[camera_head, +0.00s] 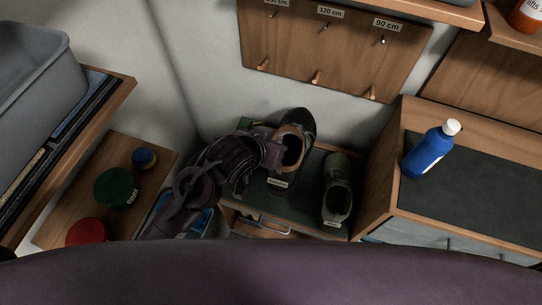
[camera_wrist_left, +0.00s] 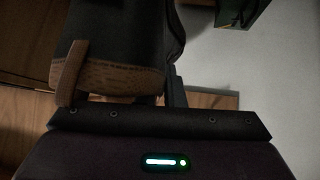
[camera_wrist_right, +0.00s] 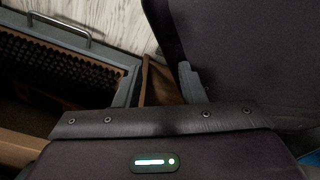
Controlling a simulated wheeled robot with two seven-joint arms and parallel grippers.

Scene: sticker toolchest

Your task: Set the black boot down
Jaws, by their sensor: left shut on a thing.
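The black boot (camera_head: 303,122) has a brown lining and is at the dark green mat (camera_head: 252,190) on the low bench, beside a grey-green shoe (camera_head: 338,188). My left gripper (camera_head: 272,152) is shut on the boot's upper edge on its left side. In the left wrist view the boot (camera_wrist_left: 125,35) fills the upper left, with its brown edge by the finger. I cannot tell whether the sole touches the mat. My right gripper (camera_wrist_right: 187,85) is low, left of the bench; its opening is unclear and part of it is hidden.
Small labels stand on the mat in front of the boot and the shoe. A drawer with a dark bristly inside shows in the right wrist view (camera_wrist_right: 60,65). A pegboard (camera_head: 330,50) hangs behind. A blue bottle (camera_head: 430,150) stands on the right cabinet. Jars sit on the left shelf.

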